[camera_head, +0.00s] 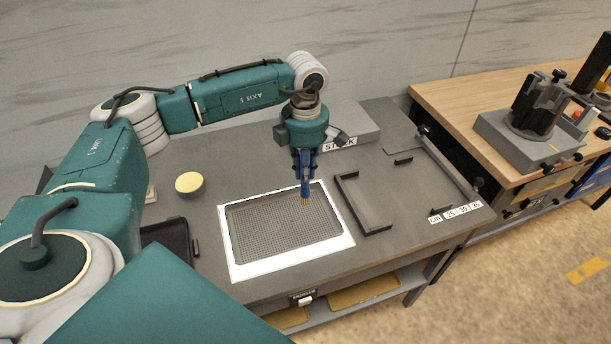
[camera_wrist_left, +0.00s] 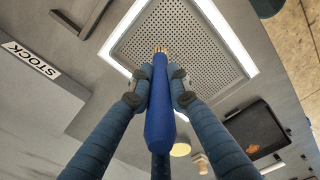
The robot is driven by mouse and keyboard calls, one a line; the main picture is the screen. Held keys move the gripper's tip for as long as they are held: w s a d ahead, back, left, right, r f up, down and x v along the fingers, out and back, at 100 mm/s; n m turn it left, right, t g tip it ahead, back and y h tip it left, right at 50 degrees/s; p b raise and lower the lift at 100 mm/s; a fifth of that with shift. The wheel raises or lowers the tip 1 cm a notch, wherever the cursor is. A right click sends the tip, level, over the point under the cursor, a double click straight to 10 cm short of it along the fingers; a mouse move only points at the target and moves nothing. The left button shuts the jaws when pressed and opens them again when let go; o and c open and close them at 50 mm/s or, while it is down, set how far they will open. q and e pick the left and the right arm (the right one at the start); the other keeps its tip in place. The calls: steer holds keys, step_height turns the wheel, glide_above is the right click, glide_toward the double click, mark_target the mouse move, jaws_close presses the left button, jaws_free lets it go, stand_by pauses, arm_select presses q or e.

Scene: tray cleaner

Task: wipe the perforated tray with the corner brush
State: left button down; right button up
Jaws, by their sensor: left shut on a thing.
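The perforated tray (camera_head: 285,232) lies flat on the grey table, a grey mesh surface set within a white border. It also shows in the left wrist view (camera_wrist_left: 205,62). My left gripper (camera_head: 304,172) is over the tray's far right part, pointing down. It is shut on the blue handle of the corner brush (camera_wrist_left: 160,110). The brush's yellowish bristles (camera_head: 305,201) point down at the tray near its far right corner; I cannot tell if they touch it. My right gripper does not show.
A round yellow-topped thing (camera_head: 189,183) stands left of the tray. A dark shallow box (camera_head: 166,246) is at the left. A grey block labelled STOCK (camera_head: 352,126) stands behind. Dark corner brackets (camera_head: 362,205) lie right of the tray. A wooden bench (camera_head: 470,92) is farther right.

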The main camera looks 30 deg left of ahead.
arm_select(q)
step_height(320, 180, up, 2)
steer(key=shift+r+p, duration=0.25)
steer(key=shift+p, duration=0.2)
steer(key=shift+w, duration=0.1)
steer(key=shift+f, duration=0.1)
